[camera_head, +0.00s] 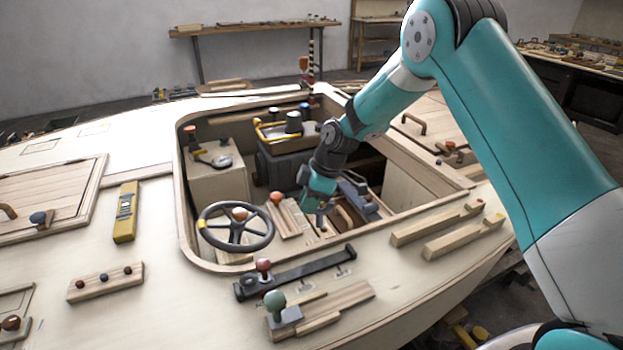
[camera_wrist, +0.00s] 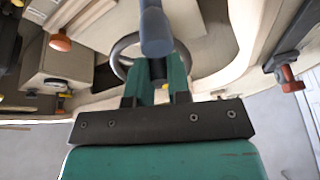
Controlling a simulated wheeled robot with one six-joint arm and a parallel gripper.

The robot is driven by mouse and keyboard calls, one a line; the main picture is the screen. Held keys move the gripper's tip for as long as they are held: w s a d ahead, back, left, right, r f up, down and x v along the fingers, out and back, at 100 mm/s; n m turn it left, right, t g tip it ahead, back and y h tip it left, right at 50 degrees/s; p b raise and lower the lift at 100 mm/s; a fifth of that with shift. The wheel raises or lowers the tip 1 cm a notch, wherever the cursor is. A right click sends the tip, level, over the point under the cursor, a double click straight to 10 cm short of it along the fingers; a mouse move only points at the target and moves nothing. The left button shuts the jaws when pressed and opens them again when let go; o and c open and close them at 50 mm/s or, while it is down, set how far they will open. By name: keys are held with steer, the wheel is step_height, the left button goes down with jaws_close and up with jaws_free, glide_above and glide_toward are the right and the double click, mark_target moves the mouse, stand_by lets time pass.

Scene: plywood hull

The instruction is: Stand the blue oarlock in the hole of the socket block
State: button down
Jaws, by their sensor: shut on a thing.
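My gripper (camera_head: 320,203) is inside the open cockpit, right of the steering wheel. In the wrist view its green fingers (camera_wrist: 155,82) are closed on the blue oarlock (camera_wrist: 156,30), a blue-grey piece with a rounded end that sticks out beyond the fingertips. In the head view a small part of the oarlock (camera_head: 321,217) shows below the gripper. I cannot single out the socket block or its hole with certainty; my gripper and arm cover part of the cockpit.
The steering wheel (camera_head: 236,227) stands close to the left of my gripper. The cockpit rim (camera_head: 190,235) surrounds the arm. A blue-grey item (camera_head: 357,194) lies to the right. A dark rail (camera_head: 297,272) and wooden bars (camera_head: 440,222) lie on the near deck.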

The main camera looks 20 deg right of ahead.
steer(key=shift+f+b, duration=3.35)
steer(key=shift+f, duration=1.7)
steer(key=c, duration=1)
jaws_free()
steer(key=v, duration=1.7)
steer(key=shift+r, duration=0.3)
